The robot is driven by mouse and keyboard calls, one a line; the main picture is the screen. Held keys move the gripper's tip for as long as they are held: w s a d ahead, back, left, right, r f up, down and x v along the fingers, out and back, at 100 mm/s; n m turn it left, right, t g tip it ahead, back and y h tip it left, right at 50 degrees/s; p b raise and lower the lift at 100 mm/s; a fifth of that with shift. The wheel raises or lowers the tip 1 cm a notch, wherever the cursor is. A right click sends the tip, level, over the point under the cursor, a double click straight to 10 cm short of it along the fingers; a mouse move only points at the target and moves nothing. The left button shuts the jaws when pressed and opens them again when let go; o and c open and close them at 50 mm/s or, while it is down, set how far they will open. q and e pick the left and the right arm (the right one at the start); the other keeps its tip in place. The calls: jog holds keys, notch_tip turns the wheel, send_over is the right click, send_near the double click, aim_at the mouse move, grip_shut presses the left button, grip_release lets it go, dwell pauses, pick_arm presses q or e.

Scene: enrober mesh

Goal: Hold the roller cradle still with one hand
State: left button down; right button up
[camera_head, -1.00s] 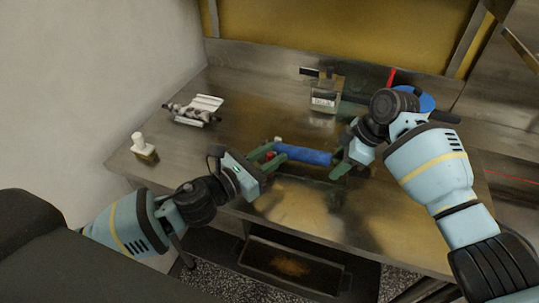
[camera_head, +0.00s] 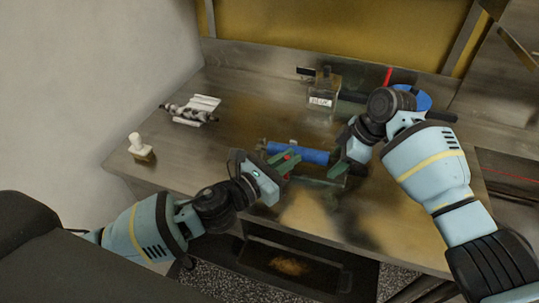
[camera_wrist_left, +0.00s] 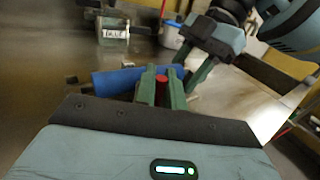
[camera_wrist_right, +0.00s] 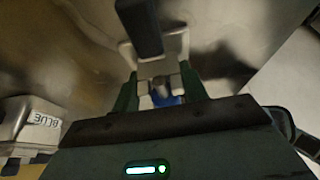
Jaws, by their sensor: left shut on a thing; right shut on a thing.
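The roller cradle's blue roller (camera_head: 290,152) lies on the steel table between my grippers. It also shows in the left wrist view (camera_wrist_left: 112,82). My left gripper (camera_head: 287,163) is in front of the roller, its green fingers shut on a small red piece (camera_wrist_left: 161,86). I cannot tell if this piece touches the roller. My right gripper (camera_head: 342,163) is at the roller's right end. Its fingers are shut on a pale metal part (camera_wrist_right: 158,72) of the cradle, with a bit of blue below it. The cradle's frame is mostly hidden.
A clear box labelled BLUE (camera_head: 322,97) stands behind the roller. A blue round container (camera_head: 416,100) is behind my right arm. A metal roller assembly (camera_head: 190,112) and a white-topped block (camera_head: 140,148) are at the left. The table between them is clear.

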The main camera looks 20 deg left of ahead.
pick_arm(q)
jog(key=d, duration=0.4)
jog(key=shift+w, duration=0.15)
jog(key=c, duration=1.6)
grip_release()
jog(key=shift+o, duration=0.2)
jog(key=v, duration=1.2)
